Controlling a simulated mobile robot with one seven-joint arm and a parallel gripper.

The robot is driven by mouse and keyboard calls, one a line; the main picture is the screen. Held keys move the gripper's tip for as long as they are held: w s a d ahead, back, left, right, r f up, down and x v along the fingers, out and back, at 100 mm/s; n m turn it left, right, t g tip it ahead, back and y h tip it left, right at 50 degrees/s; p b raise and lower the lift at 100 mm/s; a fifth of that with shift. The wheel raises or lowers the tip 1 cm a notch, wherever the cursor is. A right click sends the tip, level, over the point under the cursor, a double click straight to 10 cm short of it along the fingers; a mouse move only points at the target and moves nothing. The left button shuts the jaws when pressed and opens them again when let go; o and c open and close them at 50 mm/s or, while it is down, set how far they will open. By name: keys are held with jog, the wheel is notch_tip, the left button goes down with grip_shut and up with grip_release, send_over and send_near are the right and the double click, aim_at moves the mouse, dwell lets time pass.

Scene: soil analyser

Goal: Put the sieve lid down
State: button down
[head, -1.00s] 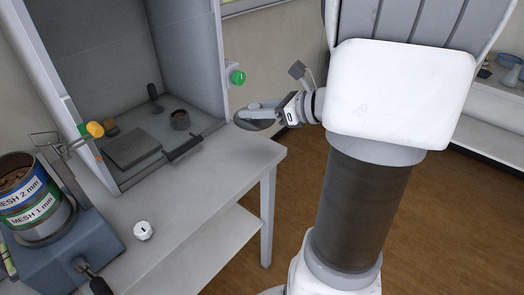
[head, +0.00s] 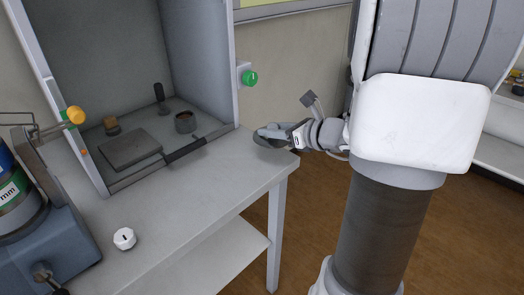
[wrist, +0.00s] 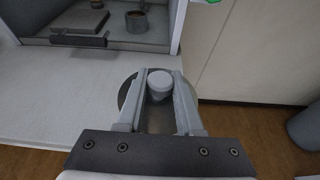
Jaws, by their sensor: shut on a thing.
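The sieve lid (wrist: 127,91) is a dark grey disc with a pale round knob (wrist: 159,84) on top. In the wrist view my gripper (wrist: 160,88) is shut on the knob, one finger at each side. In the head view my gripper (head: 287,134) holds the lid (head: 268,142) near the far right corner of the grey bench (head: 200,205). In the wrist view the lid overlaps the bench's right edge. I cannot tell whether it touches the bench top.
A fume cabinet (head: 205,60) stands at the back, with a grey plate (head: 130,150) and a small pot (head: 185,122) inside. The sieve shaker (head: 55,250) is at left. The bench's right middle is clear.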

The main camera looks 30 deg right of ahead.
aim_at(262, 154)
jog(key=x, duration=0.3)
jog(key=shift+w+a+f+b, duration=0.1)
jog(key=shift+a+f+b, duration=0.25)
jog(key=shift+f, duration=0.15)
jog(key=shift+f+b, duration=0.9)
jog(key=shift+f, duration=1.1)
jog(key=shift+f, duration=0.1)
jog(key=c, duration=0.6)
grip_release()
jog(key=shift+o, duration=0.2)
jog(key=shift+d+r, duration=0.1)
jog(key=shift+r, duration=0.15)
jog(key=p+v, duration=0.3)
jog(key=v, duration=0.9)
